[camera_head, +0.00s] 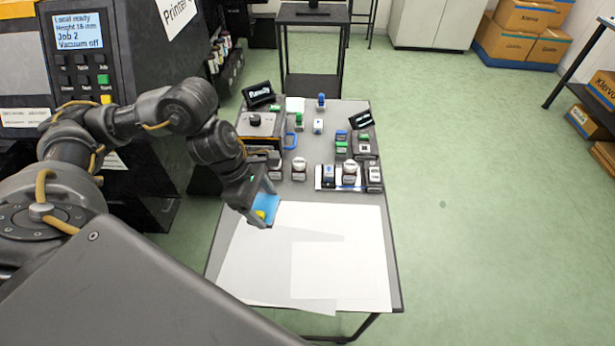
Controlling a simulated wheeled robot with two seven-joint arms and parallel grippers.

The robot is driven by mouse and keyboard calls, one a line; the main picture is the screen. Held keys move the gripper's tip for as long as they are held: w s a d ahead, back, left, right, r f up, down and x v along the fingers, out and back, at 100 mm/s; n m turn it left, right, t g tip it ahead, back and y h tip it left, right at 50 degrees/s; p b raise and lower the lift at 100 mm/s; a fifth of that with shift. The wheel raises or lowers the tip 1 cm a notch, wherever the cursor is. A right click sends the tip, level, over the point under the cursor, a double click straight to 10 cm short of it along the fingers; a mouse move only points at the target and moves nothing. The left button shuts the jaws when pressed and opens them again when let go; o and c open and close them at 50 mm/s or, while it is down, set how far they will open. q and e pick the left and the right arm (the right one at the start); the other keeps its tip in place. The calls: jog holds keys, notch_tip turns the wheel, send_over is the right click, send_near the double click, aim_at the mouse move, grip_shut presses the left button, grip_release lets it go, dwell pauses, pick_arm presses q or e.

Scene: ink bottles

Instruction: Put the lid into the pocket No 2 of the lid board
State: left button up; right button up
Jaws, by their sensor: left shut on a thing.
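My left gripper (262,212) reaches over the left side of the table, near the top edge of the white sheets. It is shut on a small yellow thing, which looks like the lid (260,214). A small blue flat piece (268,206), possibly the lid board, shows right behind the fingers and is partly hidden by them. No pocket numbers can be read, and I cannot tell whether the lid touches the blue piece. My right gripper is not in view.
White sheets (340,255) cover the table's front half. Several small bottles with blue, green, white and dark caps stand farther back, some on a white tray (318,183). A grey box with a black knob (262,125) stands at the back left. Green floor lies right of the table.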

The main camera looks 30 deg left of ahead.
pick_arm(q)
jog(key=shift+s+a+r+n+t, duration=0.1)
jog(key=shift+a+n+t, duration=0.2)
jog(key=shift+a+n, duration=0.7)
jog(key=shift+a+r, duration=0.1)
jog(key=shift+a, duration=0.4)
jog(key=w+d+f+p, duration=0.2)
jog(key=w+d+f, duration=0.25)
jog(key=w, duration=0.35)
send_over(310, 211)
jog(key=s+a, duration=0.1)
jog(key=a, duration=0.1)
jog(key=f, duration=0.4)
jog(key=shift+s+d+f, duration=0.15)
jog(key=shift+s+f, duration=0.05)
jog(key=shift+w+d+f, duration=0.15)
jog(key=shift+w+f, duration=0.1)
jog(key=shift+f, duration=0.1)
notch_tip(310, 211, down, 3)
jog(key=shift+w+p, duration=0.15)
jog(key=shift+p, duration=0.6)
jog(key=shift+f, duration=0.2)
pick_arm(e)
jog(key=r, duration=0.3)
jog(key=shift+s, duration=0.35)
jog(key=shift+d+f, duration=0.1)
